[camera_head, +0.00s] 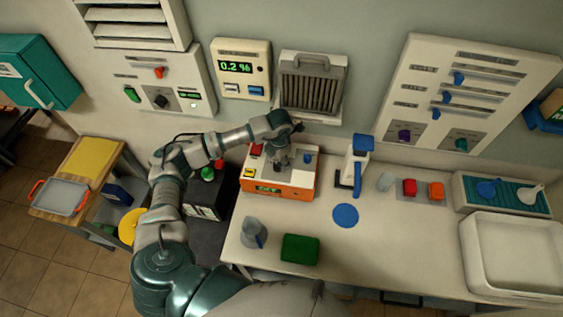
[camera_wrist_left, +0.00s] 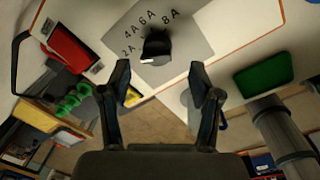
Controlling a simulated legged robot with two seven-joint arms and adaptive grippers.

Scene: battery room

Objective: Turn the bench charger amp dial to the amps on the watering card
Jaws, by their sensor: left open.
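The bench charger (camera_head: 292,192) is a white-topped orange box on the bench, with a small green display. In the left wrist view its black dial (camera_wrist_left: 156,45) sits on a grey plate marked 2A, 4A, 6A and 8A. A white mark shows on the dial's lower left edge; I cannot tell which setting it gives. My left gripper (camera_head: 282,160) is above the charger top and hides the dial in the head view. In the wrist view the gripper (camera_wrist_left: 160,76) is open, its fingertips apart, with the dial just beyond them. I cannot identify the watering card. My right gripper is not in view.
A grey jug (camera_head: 253,232) and green block (camera_head: 300,249) stand in front of the charger. A blue-and-white stand (camera_head: 361,160) is to its right. A wall meter (camera_head: 242,68) reads 0.2 %. The bench's front middle is mostly clear.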

